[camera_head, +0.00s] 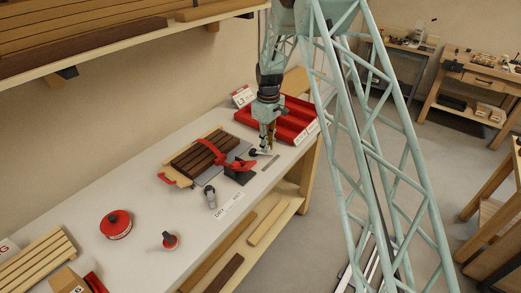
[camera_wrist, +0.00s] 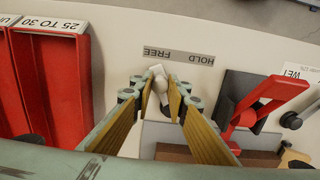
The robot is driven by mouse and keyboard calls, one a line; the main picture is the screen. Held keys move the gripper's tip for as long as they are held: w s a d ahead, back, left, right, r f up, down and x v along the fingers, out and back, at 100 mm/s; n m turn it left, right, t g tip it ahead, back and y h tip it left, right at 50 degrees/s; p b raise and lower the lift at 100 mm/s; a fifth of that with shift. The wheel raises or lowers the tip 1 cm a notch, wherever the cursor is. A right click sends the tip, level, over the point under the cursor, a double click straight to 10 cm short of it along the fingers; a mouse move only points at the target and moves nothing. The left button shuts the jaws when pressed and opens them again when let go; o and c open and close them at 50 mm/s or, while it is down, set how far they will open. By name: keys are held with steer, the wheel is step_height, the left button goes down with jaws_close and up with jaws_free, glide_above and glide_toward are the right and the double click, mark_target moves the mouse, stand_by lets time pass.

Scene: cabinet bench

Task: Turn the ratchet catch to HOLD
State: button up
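The pale lever of the ratchet catch (camera_wrist: 160,84) stands between my gripper's tan-padded fingers (camera_wrist: 160,82) in the wrist view. Its tip lies nearer the FREE end of the grey FREE/HOLD plate (camera_wrist: 179,56), which reads upside down there, with HOLD to the right. The fingertips stand apart around the lever. I cannot tell whether they press on it. In the head view my gripper (camera_head: 268,146) points down at the bench beside the catch, and hides part of it. The grey plate (camera_head: 270,163) lies just in front.
A red strap (camera_head: 214,150) crosses brown boards (camera_head: 198,158) left of my gripper. A black block with a red lever (camera_wrist: 262,103) stands close to the fingers. A red divided tray (camera_head: 292,122) stands behind and to the right.

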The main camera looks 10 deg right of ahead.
steer(key=shift+o, duration=0.2)
steer(key=shift+s+a, duration=0.25)
steer(key=shift+s, duration=0.3)
steer(key=shift+s+a+b, duration=0.35)
steer(key=shift+s+a, duration=0.1)
steer(key=shift+s, duration=0.05)
steer(key=shift+s+a, duration=0.2)
stand_by(0.5)
steer(key=shift+s+a, duration=0.4)
steer(key=shift+a, duration=0.15)
steer(key=shift+c, duration=0.2)
